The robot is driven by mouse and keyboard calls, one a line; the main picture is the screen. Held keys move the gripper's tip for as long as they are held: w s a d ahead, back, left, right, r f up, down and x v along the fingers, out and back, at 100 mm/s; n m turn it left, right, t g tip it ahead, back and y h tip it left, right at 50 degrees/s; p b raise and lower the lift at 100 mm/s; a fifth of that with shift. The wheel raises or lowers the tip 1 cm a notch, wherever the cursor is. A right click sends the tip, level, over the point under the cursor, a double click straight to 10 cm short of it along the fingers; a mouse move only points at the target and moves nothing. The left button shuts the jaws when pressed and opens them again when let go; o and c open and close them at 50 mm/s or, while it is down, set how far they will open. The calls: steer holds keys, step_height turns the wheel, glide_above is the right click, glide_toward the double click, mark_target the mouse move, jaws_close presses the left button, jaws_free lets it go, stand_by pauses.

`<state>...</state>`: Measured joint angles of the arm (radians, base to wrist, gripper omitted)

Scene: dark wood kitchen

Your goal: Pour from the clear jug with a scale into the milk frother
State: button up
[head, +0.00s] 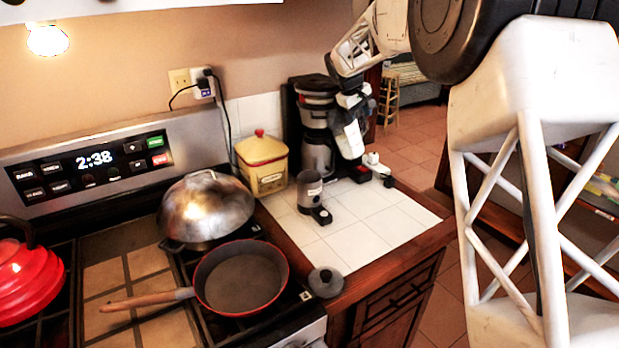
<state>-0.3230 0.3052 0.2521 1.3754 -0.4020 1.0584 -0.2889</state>
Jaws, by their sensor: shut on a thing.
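The milk frother (310,190) is a grey cylinder with a small dark base part at its front right. It stands upright on the white tiled counter. My gripper (353,103) is at the back right of the counter, up and to the right of the frother and apart from it. It is shut on a pale, clear-looking vessel, which I take to be the clear jug (349,139). The jug looks tilted, beside the coffee maker. Its scale and contents are too small to make out, and the fingers are partly hidden.
A yellow canister (262,163) is left of the frother. A grey lid (326,281) lies at the front edge. The stove holds a pan (241,277), a metal dome (205,207) and a red kettle (28,283). Bare tiles lie right of the frother.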

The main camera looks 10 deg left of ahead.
mark_target(338, 143)
steer(key=s+a+t+h, duration=0.2)
steer(key=t+h, duration=0.1)
steer(key=s+a+t+h, duration=0.1)
steer(key=s+a, duration=0.1)
steer(key=shift+s+f+t+h, duration=0.1)
steer(key=shift+f+t+h, duration=0.2)
steer(key=shift+t, duration=0.1)
steer(key=shift+s+a+t+h, duration=0.3)
steer(key=shift+a+t+h, duration=0.1)
steer(key=shift+t, duration=0.1)
stand_by(0.6)
steer(key=shift+s+a+f+t+h+p, duration=0.15)
steer(key=shift+s+a+t+h+p, duration=0.4)
steer(key=shift+p, duration=0.4)
stand_by(1.6)
steer(key=shift+w+d, duration=0.1)
steer(key=shift+d, duration=0.05)
steer(key=shift+w+d+g+y, duration=0.35)
steer(key=shift+w+d+r+g+y, duration=0.2)
steer(key=shift+w+d+g+y, duration=0.25)
steer(key=shift+g+y, duration=0.25)
steer(key=shift+w, duration=0.1)
